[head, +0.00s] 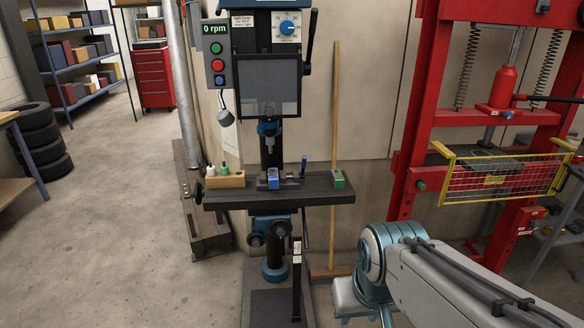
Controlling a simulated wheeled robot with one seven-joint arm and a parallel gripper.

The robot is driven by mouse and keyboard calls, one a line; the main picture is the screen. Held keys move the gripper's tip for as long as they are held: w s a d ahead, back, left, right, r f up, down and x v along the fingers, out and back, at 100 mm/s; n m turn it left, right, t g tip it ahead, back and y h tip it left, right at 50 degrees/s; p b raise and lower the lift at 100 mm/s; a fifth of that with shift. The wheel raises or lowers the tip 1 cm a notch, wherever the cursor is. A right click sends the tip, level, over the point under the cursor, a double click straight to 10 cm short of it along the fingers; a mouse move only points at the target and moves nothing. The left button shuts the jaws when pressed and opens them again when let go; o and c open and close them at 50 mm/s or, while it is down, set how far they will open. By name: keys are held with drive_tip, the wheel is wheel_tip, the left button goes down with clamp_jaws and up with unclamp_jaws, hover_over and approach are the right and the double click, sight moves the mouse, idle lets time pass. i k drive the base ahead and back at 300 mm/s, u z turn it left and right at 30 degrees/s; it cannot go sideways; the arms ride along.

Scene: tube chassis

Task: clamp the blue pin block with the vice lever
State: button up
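The blue pin block (274,183) sits in the dark vice (290,181) on the drill press table, below the chuck. I cannot tell how tightly the jaws meet it. My arm reaches in from the lower right, in front of and below the table, apart from the vice. My gripper's fingers do not show.
The drill press table (318,193) also bears a wooden rack (225,180) with small bottles at the left and a green block (338,180) at the right. The chuck (267,130) hangs above. A red press frame (412,130) with a yellow guard (500,177) stands at the right. The left floor is free.

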sight(302, 174)
drive_tip(key=u, duration=0.05)
drive_tip(key=i, duration=1.05)
drive_tip(key=u, duration=0.5)
